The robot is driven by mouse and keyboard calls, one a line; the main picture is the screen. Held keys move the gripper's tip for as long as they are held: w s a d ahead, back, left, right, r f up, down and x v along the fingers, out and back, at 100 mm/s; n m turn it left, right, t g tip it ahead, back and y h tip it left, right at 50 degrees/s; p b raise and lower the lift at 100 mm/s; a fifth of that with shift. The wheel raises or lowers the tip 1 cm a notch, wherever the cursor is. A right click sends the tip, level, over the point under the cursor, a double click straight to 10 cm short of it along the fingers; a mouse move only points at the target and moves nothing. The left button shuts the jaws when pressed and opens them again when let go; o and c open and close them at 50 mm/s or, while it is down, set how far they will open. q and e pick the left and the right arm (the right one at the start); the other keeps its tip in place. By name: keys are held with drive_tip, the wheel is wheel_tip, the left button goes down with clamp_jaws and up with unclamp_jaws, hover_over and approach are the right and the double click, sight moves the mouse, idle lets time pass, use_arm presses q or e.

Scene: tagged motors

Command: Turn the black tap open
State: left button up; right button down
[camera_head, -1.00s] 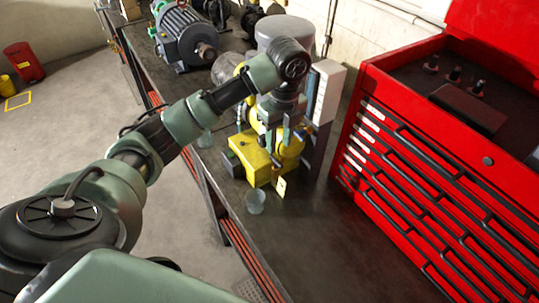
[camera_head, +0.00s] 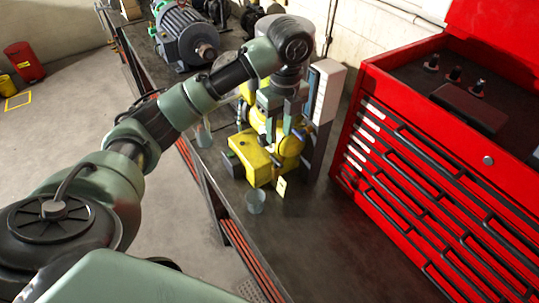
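A yellow machine (camera_head: 250,157) with a small pale tag (camera_head: 281,187) stands on the dark workbench. My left gripper (camera_head: 279,136) is over the upper part of this machine, fingers pointing down. Its two fingers are apart, with yellow showing between them. Small dark parts show on the machine close to the fingertips, but I cannot tell which is the black tap or whether a finger touches it. The gripper and wrist hide part of the machine's top. My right gripper is not in view.
A red tool chest (camera_head: 440,160) stands at the right. A grey motor (camera_head: 184,38) is farther back. The near bench top is clear.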

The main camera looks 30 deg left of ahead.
use_arm(q)
wheel_tip(320, 180, up, 6)
idle(0.4)
